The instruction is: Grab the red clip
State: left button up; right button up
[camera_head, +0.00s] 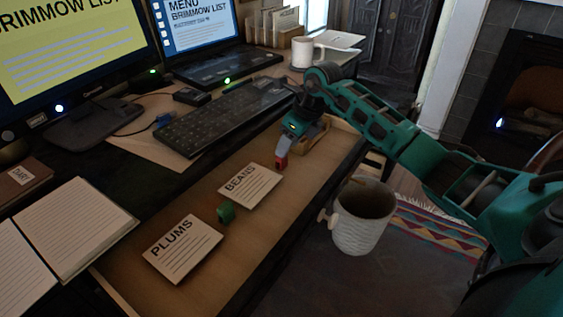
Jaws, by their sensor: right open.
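The red clip (281,162) is a small red block in the open drawer (205,260), just beyond the card marked BEANS. My right gripper (284,148) comes in from the right and points down just above the red clip. The gripper is open, and its fingertips are small and dark here. I cannot tell whether they touch the clip. A green clip (226,212) lies between the BEANS card (249,185) and the PLUMS card (182,247). My left gripper is not in view.
A tan object (316,133) sits beside my right gripper at the drawer's far end. A keyboard (226,115) lies on the desk behind the drawer. A pale mug (363,222) is right of the drawer, below my right arm. An open notebook (75,230) lies left.

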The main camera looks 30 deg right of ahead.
jog(key=b+x, duration=0.1)
jog(key=x, duration=0.4)
jog(key=shift+a+f+b, duration=0.15)
jog(key=shift+f+b, duration=0.15)
jog(key=shift+b, duration=0.05)
jog(key=c, duration=0.7)
jog(key=shift+r, duration=0.15)
